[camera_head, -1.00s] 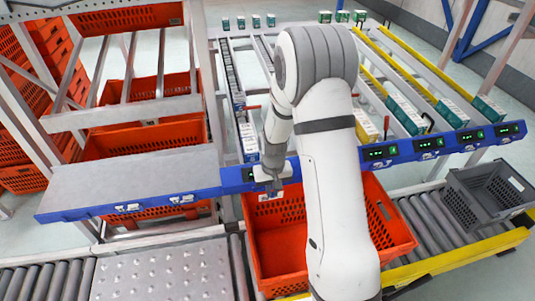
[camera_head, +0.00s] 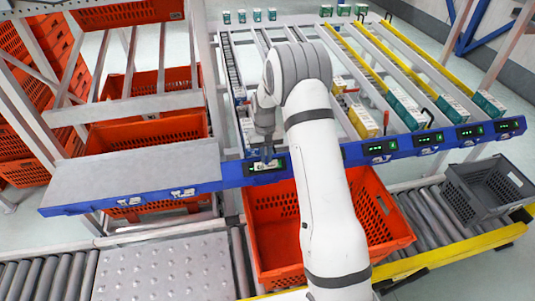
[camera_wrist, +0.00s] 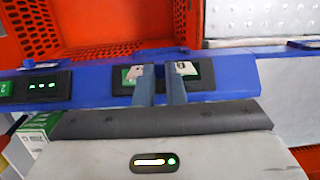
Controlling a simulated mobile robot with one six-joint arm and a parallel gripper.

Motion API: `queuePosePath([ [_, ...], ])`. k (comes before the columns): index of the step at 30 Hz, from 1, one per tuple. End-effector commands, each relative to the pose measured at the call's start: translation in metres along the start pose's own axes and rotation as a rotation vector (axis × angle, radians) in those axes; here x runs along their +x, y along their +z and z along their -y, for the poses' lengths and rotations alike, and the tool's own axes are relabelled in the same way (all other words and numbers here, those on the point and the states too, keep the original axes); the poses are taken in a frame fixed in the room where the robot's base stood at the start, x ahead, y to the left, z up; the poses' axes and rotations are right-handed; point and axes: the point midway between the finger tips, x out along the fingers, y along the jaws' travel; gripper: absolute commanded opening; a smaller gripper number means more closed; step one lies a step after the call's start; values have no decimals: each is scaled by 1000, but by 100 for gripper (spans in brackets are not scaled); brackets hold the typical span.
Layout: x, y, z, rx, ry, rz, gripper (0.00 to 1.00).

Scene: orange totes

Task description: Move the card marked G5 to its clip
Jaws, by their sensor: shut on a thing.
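My gripper (camera_head: 266,156) is at the blue front rail (camera_head: 215,176), in front of a dark display panel (camera_head: 280,163). In the wrist view its two fingers (camera_wrist: 161,72) are close together and shut on a small white card (camera_wrist: 185,68). The fingers hide part of the card, and its marking is too small to read, so I cannot confirm G5. The card also shows as a pale patch at the fingertips in the head view (camera_head: 262,166). I cannot tell whether it touches the rail. Metal clips (camera_head: 183,193) sit along the rail's left part.
An orange tote (camera_head: 275,275) stands on the conveyor below the rail. A grey crate (camera_head: 475,195) stands at the right. Boxes (camera_head: 362,120) lie in the sloped lanes behind the rail. A bare metal shelf (camera_head: 140,175) lies left.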

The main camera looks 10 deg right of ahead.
Motion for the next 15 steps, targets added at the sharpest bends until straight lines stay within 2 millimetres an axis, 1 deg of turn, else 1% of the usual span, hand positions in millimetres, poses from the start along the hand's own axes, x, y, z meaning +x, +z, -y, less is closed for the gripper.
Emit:
queuePosePath([
  [2,-1,-3,0,0,0,4,0],
  [8,4,-4,0,1,0,6,0],
  [15,15,-5,-1,1,0,6,0],
])
